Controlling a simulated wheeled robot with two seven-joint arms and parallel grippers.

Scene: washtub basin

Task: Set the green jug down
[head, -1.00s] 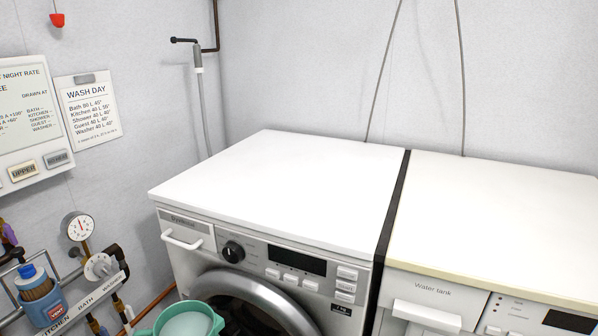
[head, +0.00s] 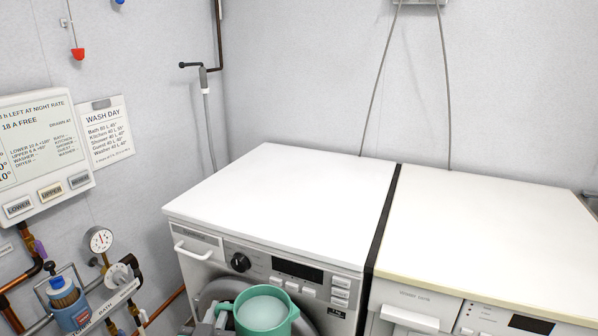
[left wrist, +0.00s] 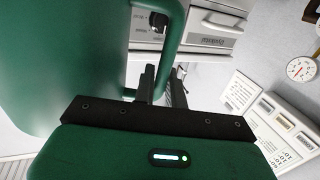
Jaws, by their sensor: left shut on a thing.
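The green jug (head: 263,314) is at the bottom of the head view, in front of the washing machine's door, with its round open top facing up. Its inside looks pale green; I cannot tell whether it holds water. My left gripper (head: 214,320) is at the jug's left side and partly cut off by the frame edge. In the left wrist view the jug's large green body (left wrist: 65,50) fills the left side, and the left gripper's dark fingers (left wrist: 162,85) are shut on its handle (left wrist: 176,35). The jug's base is hidden. My right gripper is not in view.
The white washing machine top (head: 290,195) is bare and clear. A second machine top (head: 480,225) stands to its right, past a dark gap.

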